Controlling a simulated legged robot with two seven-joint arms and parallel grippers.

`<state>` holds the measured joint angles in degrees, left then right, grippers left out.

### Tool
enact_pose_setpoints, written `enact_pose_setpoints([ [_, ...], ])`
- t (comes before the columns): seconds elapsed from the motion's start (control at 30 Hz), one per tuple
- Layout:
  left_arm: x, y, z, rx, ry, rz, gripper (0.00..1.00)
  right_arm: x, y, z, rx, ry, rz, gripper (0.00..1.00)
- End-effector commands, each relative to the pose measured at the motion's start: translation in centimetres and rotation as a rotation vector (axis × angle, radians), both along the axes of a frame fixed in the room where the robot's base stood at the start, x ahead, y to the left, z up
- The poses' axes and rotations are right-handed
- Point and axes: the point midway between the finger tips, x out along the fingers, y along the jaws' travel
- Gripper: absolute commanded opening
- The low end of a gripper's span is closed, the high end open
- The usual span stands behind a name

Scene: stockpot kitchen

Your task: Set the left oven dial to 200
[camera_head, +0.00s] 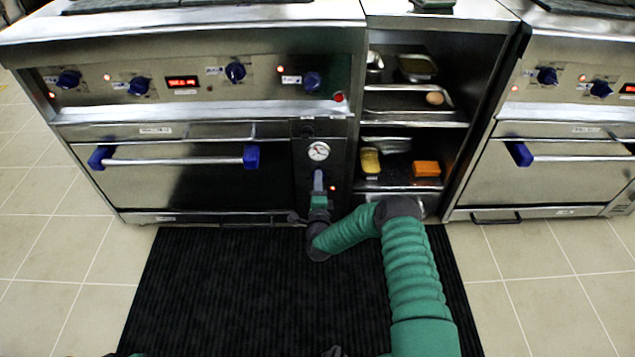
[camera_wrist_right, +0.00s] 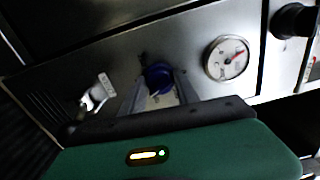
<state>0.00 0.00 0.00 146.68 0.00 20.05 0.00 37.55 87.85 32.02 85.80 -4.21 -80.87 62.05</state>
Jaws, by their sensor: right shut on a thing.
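The left oven (camera_head: 190,185) has a narrow steel panel at its right side with a round white gauge (camera_head: 318,151). Below the gauge, my right gripper (camera_head: 318,182) reaches the panel, its arm coming up from the bottom right. In the right wrist view, a blue dial (camera_wrist_right: 158,78) sits between the two fingers of my right gripper (camera_wrist_right: 160,92), which is shut on it. The gauge (camera_wrist_right: 227,57) shows right of the dial there, with a red needle. The dial's setting is too small to read. The dial is mostly hidden by the gripper in the head view.
More blue knobs (camera_head: 235,72) and a red display (camera_head: 182,82) line the upper panel. The oven door handle (camera_head: 180,161) lies left of my gripper. Open shelves (camera_head: 415,122) hold an orange block (camera_head: 426,168). A black mat (camera_head: 240,290) covers the floor in front.

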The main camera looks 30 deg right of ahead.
Motion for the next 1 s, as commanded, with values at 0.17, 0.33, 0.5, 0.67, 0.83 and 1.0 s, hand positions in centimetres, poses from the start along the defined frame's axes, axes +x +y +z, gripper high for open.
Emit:
enact_pose_setpoints([
  [0.17,-0.01,0.0,0.29,0.0,0.0,0.0,0.0,-0.3,-0.31,-0.36,0.138,-0.074,-0.008,0.0],
  [0.33,0.0,0.0,0.39,0.0,0.0,0.0,0.0,-0.34,-0.35,-0.44,0.245,-0.14,-0.01,0.0],
  [0.5,0.0,0.0,0.45,0.0,0.0,0.0,0.0,-0.33,-0.35,-0.45,0.325,-0.189,-0.01,0.0],
  [0.67,0.0,0.0,0.47,0.0,0.0,0.0,0.0,-0.34,-0.35,-0.48,0.372,-0.217,-0.01,0.0],
  [0.83,0.0,0.0,0.48,0.0,0.0,0.0,0.0,-0.35,-0.35,-0.51,0.396,-0.23,-0.011,0.0],
  [1.0,0.0,0.0,0.48,0.0,0.0,0.0,0.0,-0.35,-0.33,-0.53,0.4,-0.233,-0.011,0.0],
])
